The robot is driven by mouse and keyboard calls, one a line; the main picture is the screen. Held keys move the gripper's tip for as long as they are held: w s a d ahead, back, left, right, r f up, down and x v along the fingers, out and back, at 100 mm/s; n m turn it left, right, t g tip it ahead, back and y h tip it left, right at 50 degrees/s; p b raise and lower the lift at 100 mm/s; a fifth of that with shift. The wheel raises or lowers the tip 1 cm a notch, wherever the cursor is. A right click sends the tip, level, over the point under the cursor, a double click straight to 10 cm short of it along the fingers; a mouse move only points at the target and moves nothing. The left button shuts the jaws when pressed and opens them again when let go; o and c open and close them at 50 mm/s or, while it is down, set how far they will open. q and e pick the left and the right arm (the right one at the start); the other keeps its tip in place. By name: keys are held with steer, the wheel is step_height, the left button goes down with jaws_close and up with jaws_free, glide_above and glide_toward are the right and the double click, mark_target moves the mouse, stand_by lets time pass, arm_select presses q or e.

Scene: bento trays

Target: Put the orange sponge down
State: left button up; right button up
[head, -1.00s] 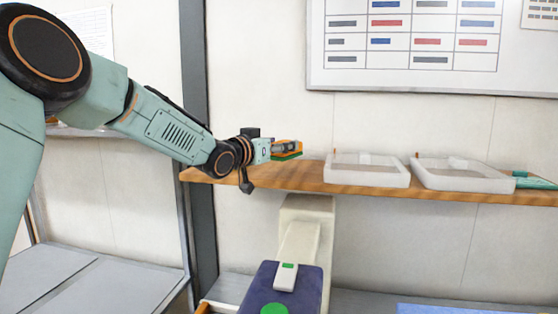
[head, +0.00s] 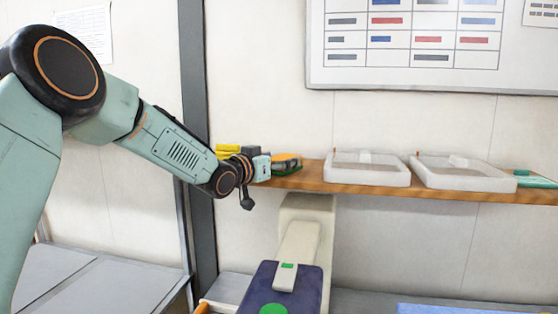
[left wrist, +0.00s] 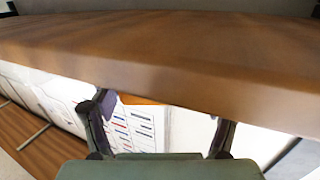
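The orange sponge (head: 290,157), with a green layer underneath, is at the left part of the wooden shelf (head: 360,189) in the head view, at about the height of the shelf top. My left gripper (head: 282,163) is right at it, reaching in from the left. In the left wrist view the two fingers (left wrist: 160,112) stand wide apart, and a strip of orange (left wrist: 142,99) shows between them. The shelf edge hides the fingertips and most of the sponge there, so I cannot tell whether the fingers press on it. My right gripper is not in view.
Two white trays (head: 367,180) (head: 465,186) stand on the shelf to the right, with a green item (head: 535,180) at the far right. A yellow object (head: 228,152) shows behind my left wrist. Bare shelf lies between the sponge and the nearer tray.

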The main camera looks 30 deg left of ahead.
arm_select(q)
steer(key=shift+s+r, duration=0.15)
steer(key=shift+s, duration=0.05)
steer(key=shift+r, duration=0.3)
steer(key=s+a, duration=0.1)
steer(key=s, duration=1.1)
steer(key=shift+a+r, duration=0.2)
steer(key=shift+a, duration=0.05)
steer(key=shift+w+f, duration=0.1)
steer(key=shift+w, duration=0.15)
steer(key=shift+s+a, duration=0.1)
steer(key=shift+s, duration=0.05)
